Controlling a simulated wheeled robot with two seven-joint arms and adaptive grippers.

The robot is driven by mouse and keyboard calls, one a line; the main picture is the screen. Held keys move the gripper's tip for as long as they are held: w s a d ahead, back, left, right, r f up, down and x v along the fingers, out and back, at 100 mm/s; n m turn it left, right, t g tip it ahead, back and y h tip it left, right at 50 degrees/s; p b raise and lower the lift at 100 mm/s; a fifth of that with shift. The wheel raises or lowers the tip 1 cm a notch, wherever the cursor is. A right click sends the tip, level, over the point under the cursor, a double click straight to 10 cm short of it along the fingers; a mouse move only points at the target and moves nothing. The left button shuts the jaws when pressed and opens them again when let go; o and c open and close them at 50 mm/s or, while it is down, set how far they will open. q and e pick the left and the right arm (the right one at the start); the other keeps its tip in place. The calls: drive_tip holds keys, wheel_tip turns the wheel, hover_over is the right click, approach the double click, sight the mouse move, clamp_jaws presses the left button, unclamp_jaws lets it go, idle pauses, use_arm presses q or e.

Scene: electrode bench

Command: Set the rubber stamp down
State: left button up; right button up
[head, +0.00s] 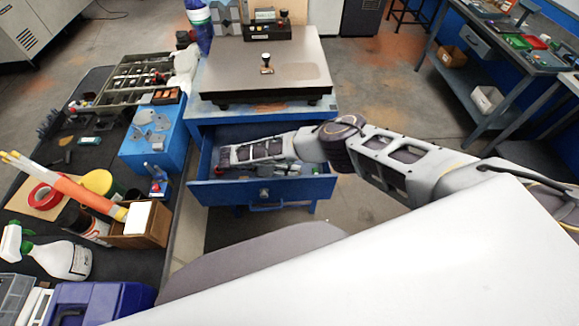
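A small rubber stamp (266,62) with a dark knob appears to stand upright on the flat grey-beige plate (225,70) on top of the blue cabinet. Nothing of mine touches it. My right arm comes in from the right, and its gripper (228,155) is over or inside the open blue drawer (225,192), below the plate's front edge and apart from the stamp. The fingertips are too small and dark to tell whether they are open or shut. My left gripper is not in view.
Grey metal items (285,169) lie in the drawer. A dark box (267,28) stands at the plate's back edge. On the left, a crowded bench holds a blue block (150,150), a spray bottle (62,258) and tape. The plate around the stamp is mostly clear.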

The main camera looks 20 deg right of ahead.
drive_tip(key=shift+o, duration=0.3)
drive_tip(key=shift+r, duration=0.15)
drive_tip(key=shift+a+r, duration=0.1)
drive_tip(key=shift+p+v, duration=0.65)
drive_tip(key=shift+v, duration=5.25)
drive_tip(key=shift+c, duration=0.4)
